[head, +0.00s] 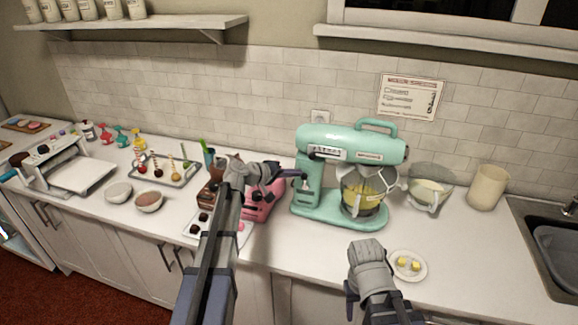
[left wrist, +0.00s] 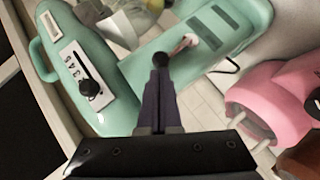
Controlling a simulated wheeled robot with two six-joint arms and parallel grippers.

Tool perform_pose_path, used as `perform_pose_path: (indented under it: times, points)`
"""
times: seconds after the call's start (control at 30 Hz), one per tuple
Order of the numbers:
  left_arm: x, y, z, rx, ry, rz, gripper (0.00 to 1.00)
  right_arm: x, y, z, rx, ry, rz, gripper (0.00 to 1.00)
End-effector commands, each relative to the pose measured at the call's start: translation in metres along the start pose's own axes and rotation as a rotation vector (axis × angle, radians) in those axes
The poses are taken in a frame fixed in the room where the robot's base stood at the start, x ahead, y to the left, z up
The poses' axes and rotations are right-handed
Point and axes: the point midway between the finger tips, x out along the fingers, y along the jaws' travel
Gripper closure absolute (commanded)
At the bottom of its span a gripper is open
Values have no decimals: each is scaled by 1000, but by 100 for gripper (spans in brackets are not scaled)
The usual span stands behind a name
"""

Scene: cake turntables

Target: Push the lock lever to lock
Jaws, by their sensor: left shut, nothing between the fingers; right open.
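The mint-green stand mixer (head: 352,143) stands on the counter with its glass bowl (head: 362,192) under the head. In the left wrist view its lock lever (left wrist: 161,60) shows a dark round knob on a thin metal stem, rising from a slot in the mixer's column. My left gripper (left wrist: 157,84) is shut and empty, its fingertips right at the knob; I cannot tell whether they touch. In the head view my left gripper (head: 291,174) is at the column's left side. My right gripper (head: 351,291) is open and empty, low in front of the mixer; its fingertips are partly hidden.
A pink appliance (head: 263,202) stands close to the left of the mixer, beside my left arm. A speed lever (left wrist: 89,88) with a black knob is on the mixer's head. A butter plate (head: 407,266) lies right of my right gripper. A sink (head: 556,255) is at far right.

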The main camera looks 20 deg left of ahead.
Motion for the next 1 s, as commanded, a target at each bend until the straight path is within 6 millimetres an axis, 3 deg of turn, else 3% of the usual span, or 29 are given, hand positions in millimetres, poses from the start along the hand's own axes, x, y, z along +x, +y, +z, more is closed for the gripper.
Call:
perform_pose_path:
  times: [0.03,0.2,0.43,1.0]
  points:
    - [-1,11,1,32,-3,-28,100,-14,1,1,0,0,0,50]
    - [5,18,7,137,-2,-126,100,-32,3,2,-1,0,0,50]
    - [6,11,7,126,0,-119,100,-24,2,1,-1,0,0,50]
    - [0,24,0,125,1,-118,100,-40,4,2,-1,0,0,50]
